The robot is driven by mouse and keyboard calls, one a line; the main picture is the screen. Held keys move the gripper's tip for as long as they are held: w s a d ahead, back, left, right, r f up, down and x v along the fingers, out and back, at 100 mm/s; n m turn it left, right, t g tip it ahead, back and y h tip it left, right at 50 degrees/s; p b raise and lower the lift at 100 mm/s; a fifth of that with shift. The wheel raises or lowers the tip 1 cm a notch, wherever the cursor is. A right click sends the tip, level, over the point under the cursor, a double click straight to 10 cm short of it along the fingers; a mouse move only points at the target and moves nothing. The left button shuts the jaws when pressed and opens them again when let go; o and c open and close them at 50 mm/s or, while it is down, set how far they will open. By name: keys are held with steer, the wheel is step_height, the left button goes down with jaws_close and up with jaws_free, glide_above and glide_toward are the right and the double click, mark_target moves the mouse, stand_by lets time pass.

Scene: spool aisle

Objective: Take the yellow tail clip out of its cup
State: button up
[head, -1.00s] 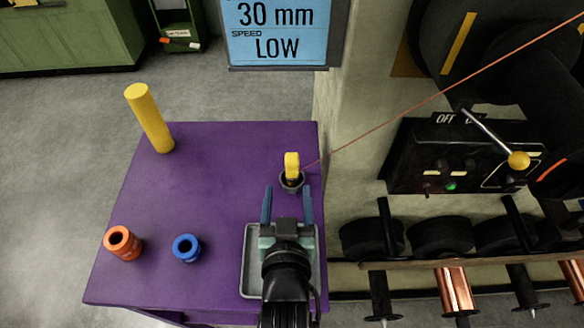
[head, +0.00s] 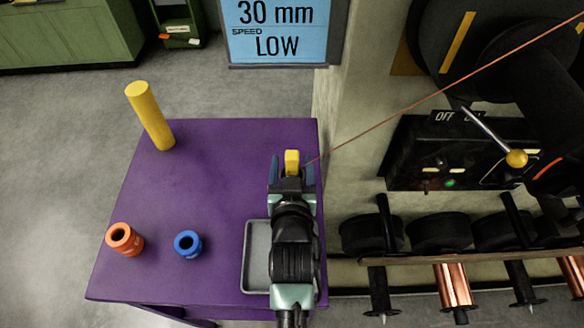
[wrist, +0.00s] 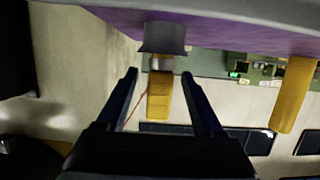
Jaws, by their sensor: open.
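The yellow tail clip (head: 292,158) stands upright near the right edge of the purple table. In the wrist view, which looks upside down, the clip (wrist: 158,98) rises out of its grey cup (wrist: 163,38). My gripper (head: 291,170) is at the clip in the head view and hides the cup there. In the wrist view the two fingers of my gripper (wrist: 159,74) are open, one on each side of the clip. Gaps show between the clip and both fingers.
A thin orange wire (head: 400,107) runs from near the clip up to the right. The purple table (head: 215,190) carries a yellow post (head: 149,115), an orange sleeve (head: 125,240), a blue sleeve (head: 188,244) and a grey tray (head: 256,260). A wall and control panel (head: 462,155) stand right.

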jaws_close()
stand_by(0.3)
step_height(320, 180, up, 10)
steer(key=shift+r+p, duration=0.1)
steer(key=shift+p, duration=0.2)
stand_by(0.3)
